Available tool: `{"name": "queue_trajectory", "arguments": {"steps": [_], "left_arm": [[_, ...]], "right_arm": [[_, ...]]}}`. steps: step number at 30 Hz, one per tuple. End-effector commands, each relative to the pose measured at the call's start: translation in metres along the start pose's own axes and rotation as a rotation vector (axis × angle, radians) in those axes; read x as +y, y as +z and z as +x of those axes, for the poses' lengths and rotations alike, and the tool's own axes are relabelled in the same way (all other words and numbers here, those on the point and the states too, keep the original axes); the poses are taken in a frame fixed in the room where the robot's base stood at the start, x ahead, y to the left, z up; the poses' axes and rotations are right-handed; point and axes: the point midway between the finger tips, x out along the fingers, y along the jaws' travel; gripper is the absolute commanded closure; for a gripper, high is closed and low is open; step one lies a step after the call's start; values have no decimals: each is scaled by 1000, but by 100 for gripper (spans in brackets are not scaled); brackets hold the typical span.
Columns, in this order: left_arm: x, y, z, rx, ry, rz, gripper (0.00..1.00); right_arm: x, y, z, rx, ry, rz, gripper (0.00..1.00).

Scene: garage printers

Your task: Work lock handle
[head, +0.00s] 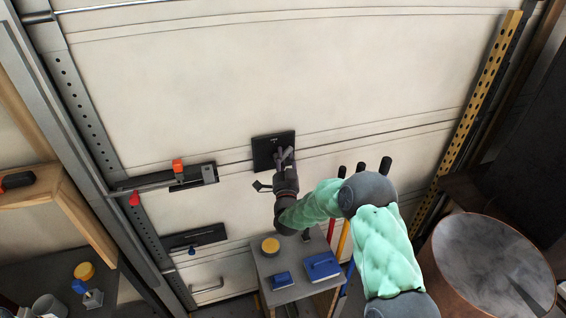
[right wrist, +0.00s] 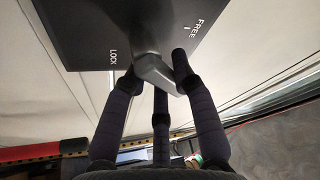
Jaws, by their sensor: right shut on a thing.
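A black lock plate (head: 266,146) is mounted on the cream garage door. In the right wrist view the plate (right wrist: 92,20) carries the words LOCK at left and FREE at right. A dark grey lock handle (right wrist: 154,70) sticks out from the plate, its end between my fingers. My right gripper (head: 285,160) reaches up to the plate from below; in the right wrist view (right wrist: 158,85) its fingers are closed around the handle. The handle is largely hidden by the gripper in the head view. My left gripper is in neither view.
A slide bolt with red knobs (head: 177,177) and a lower black bracket (head: 194,238) sit on the door at left. Below is a small grey table (head: 303,258) with blue boxes and a yellow-topped tin. A large copper drum (head: 488,272) stands at right.

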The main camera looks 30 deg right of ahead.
Motion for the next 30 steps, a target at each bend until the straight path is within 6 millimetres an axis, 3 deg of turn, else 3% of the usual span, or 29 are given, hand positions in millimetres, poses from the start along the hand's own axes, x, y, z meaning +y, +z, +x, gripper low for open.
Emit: {"name": "queue_trajectory", "arguments": {"steps": [15,30], "left_arm": [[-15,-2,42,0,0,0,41],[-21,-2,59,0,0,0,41]], "right_arm": [[12,5,-2,2,179,439,100],[16,9,-4,2,278,675,100]]}}
